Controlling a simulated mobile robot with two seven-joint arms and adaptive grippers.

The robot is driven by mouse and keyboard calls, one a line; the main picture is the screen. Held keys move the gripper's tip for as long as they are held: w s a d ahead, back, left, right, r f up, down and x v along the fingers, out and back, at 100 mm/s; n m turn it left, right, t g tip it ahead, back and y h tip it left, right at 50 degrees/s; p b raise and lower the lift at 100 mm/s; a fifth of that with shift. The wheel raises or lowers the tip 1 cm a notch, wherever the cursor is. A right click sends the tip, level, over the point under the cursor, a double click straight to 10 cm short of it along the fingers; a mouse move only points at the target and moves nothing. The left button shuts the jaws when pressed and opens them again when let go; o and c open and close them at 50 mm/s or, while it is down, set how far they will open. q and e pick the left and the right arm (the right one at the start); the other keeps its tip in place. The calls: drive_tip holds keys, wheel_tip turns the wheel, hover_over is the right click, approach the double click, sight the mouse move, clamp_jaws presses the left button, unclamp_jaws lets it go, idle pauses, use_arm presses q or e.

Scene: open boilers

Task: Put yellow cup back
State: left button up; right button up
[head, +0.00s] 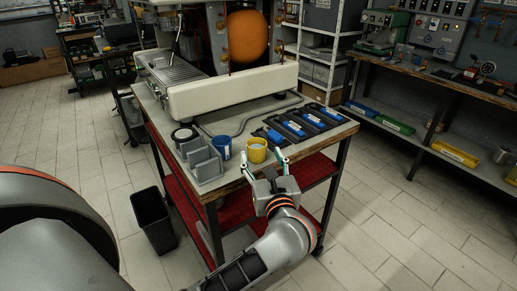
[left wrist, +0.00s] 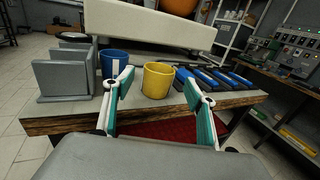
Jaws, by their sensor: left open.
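The yellow cup (head: 257,151) stands upright near the front edge of the workbench, right of a blue cup (head: 222,147). My left gripper (head: 263,158) is open at the bench's front edge, its teal-padded fingers pointing at the yellow cup. In the left wrist view the yellow cup (left wrist: 158,82) appears between the two fingertips (left wrist: 155,78), with the blue cup (left wrist: 114,62) behind the left finger. The cup is not gripped; I cannot tell exactly how far the fingertips reach alongside it. My right gripper is not in view.
A grey slotted holder (head: 203,165) stands left of the cups. Blue-and-black items (head: 297,127) lie on the right of the bench. A cream machine (head: 230,92) stands behind. A black bin (head: 154,219) is on the floor at left. A side bench (head: 450,95) runs along the right.

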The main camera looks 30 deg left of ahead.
use_arm(q)
drive_tip(key=s+d+r+m+t+h, duration=0.1)
drive_tip(key=s+d+m+t+h, duration=0.25)
drive_tip(key=m, duration=0.55)
drive_tip(key=s+d+r+m+t, duration=0.2)
drive_tip(key=d+m+t, duration=0.35)
drive_tip(key=m, duration=0.45)
drive_tip(key=s+d+f+m+h, duration=0.2)
drive_tip(key=d+f+m+h, duration=0.5)
drive_tip(key=f+m+h, duration=0.85)
drive_tip(key=s+a+f+m+g+y, duration=0.1)
drive_tip(key=s+f+m+g, duration=0.4)
drive_tip(key=f, duration=0.6)
drive_tip(key=s+a+f+m+g+y, duration=0.2)
drive_tip(key=s+f+m+g, duration=0.4)
drive_tip(key=f+m, duration=0.4)
wheel_tip(320, 180, down, 2)
drive_tip(key=shift+s+a+f+y, duration=0.25)
drive_tip(key=shift+s+a, duration=0.25)
drive_tip(key=shift+s, duration=0.35)
